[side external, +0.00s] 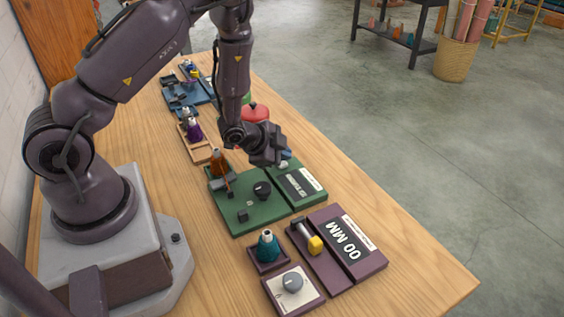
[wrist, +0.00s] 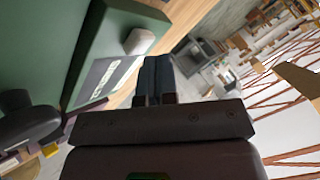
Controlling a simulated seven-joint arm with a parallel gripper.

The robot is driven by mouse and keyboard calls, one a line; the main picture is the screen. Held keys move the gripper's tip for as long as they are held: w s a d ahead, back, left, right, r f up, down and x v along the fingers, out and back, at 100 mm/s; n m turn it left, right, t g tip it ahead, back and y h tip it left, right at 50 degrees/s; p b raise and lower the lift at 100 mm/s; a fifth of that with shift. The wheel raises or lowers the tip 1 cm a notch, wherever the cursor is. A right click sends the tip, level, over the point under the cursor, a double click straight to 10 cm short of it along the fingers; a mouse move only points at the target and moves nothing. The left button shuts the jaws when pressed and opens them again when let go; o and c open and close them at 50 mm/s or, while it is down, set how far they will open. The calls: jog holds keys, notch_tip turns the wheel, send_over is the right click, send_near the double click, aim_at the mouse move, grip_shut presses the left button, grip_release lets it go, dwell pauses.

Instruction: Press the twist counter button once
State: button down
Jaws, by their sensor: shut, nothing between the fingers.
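A green station board (side external: 235,210) lies on the wooden table, with a raised green block carrying a dark display panel (side external: 295,187) on its right side. A pale rounded button (wrist: 139,41) sits on this block beyond the display; it also shows in the side external view (side external: 283,165), just under my fingers. The lettering is too small to read, so I cannot confirm it is the twist counter. My gripper (wrist: 157,75) is shut and empty. Its fingertips (side external: 287,154) are close to the button; in the wrist view they appear beside it. I cannot tell whether they touch.
A black knob (side external: 262,190) and an orange bottle (side external: 217,162) stand on the green board. A purple board (side external: 318,262) with a yellow-ended tool and a dial box (side external: 293,289) are nearer the camera. A red-lidded pot (side external: 256,112) is behind my gripper. The table's right edge is clear.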

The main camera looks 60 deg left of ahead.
jog(key=shift+f, duration=0.5)
dwell(0.4)
jog(key=shift+r, duration=0.95)
jog(key=shift+r, duration=2.5)
